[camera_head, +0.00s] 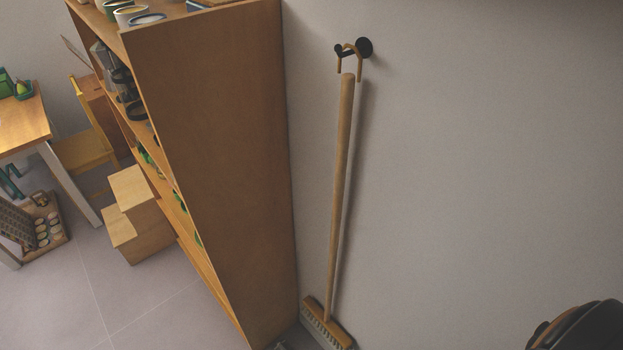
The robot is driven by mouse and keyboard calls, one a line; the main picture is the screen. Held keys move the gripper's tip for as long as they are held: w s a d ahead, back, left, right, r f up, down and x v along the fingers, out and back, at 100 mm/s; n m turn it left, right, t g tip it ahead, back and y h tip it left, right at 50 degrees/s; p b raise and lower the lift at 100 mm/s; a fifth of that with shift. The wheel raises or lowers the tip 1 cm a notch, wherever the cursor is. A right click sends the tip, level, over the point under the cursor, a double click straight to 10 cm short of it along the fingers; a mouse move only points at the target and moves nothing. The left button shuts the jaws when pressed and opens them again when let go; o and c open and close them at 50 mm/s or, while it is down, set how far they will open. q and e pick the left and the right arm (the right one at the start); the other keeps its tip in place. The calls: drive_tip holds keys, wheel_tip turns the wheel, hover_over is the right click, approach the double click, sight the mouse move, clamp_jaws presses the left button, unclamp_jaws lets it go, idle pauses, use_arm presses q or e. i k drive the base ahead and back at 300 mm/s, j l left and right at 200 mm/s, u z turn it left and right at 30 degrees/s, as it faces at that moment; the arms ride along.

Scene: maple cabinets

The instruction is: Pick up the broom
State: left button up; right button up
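The wooden broom head (328,323) with pale bristles is at the bottom, near the cabinet's lower corner. The lower edge of the picture cuts off what is below it. Neither of my grippers shows in the head view.
The tall wooden shelf cabinet (215,140) stands close left of the broom. A wooden step stool (133,215), yellow chair (88,140) and table (20,122) are further left. Right of the broom the wall (480,170) is bare. A dark rounded shape at lower right is unclear.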

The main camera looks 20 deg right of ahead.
sight(322, 318)
drive_tip(key=z, duration=0.9)
